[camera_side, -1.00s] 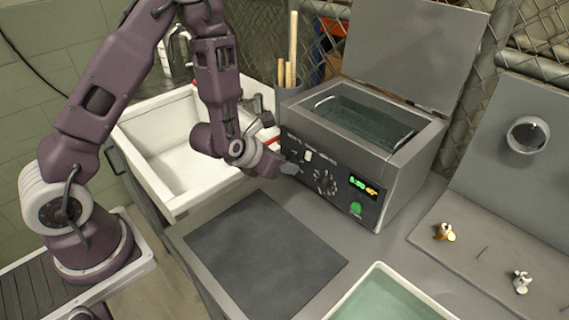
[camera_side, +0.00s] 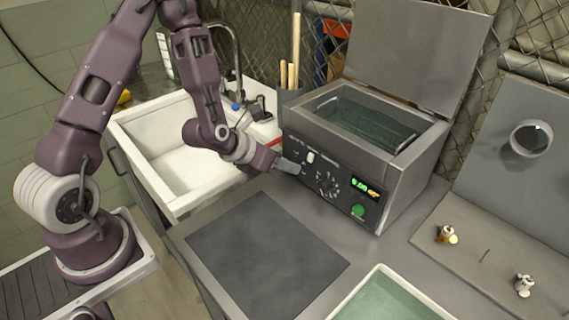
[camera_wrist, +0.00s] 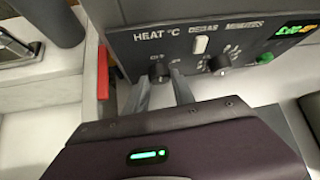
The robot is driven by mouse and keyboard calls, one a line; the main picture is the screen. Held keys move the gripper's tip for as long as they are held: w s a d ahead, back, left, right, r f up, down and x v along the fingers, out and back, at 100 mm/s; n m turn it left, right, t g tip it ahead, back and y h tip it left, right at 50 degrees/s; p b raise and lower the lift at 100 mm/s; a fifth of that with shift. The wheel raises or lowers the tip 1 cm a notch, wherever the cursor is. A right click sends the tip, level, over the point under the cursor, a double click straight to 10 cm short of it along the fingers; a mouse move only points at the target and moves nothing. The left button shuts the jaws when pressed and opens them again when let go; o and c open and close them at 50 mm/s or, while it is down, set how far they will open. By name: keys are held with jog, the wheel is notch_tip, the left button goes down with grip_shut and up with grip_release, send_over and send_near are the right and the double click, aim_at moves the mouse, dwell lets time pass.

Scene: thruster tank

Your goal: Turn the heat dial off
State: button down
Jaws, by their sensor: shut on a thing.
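The ultrasonic tank (camera_side: 395,175) is a grey box with an open lid and liquid inside. Its dark front panel carries the dials. In the wrist view, the heat dial (camera_wrist: 158,71) is a small dark knob under the "HEAT °C" label. My gripper (camera_wrist: 163,82) has a finger on each side of it and is shut on it. In the side view, my gripper (camera_side: 289,166) reaches the panel's left end from the left, and its fingers hide the heat dial. The dial's exact pointer angle is hard to make out.
A white degas switch (camera_side: 310,157), the minutes dial (camera_side: 327,185), a lit display (camera_side: 365,187) and a green button (camera_side: 358,211) are to the right. A white sink (camera_side: 180,160) lies left. A dark mat (camera_side: 265,250) lies in front, with a green-filled tray (camera_side: 395,300) beside it.

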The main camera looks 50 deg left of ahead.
jog(key=c, duration=1.1)
grip_release()
jog(key=shift+o, duration=0.2)
jog(key=shift+s, duration=0.1)
jog(key=shift+s+a+r, duration=0.1)
jog(key=shift+s+r, duration=0.05)
jog(key=shift+s, duration=0.25)
notch_tip(320, 180, up, 9)
jog(key=s, duration=0.1)
jog(key=shift+s+a, duration=0.15)
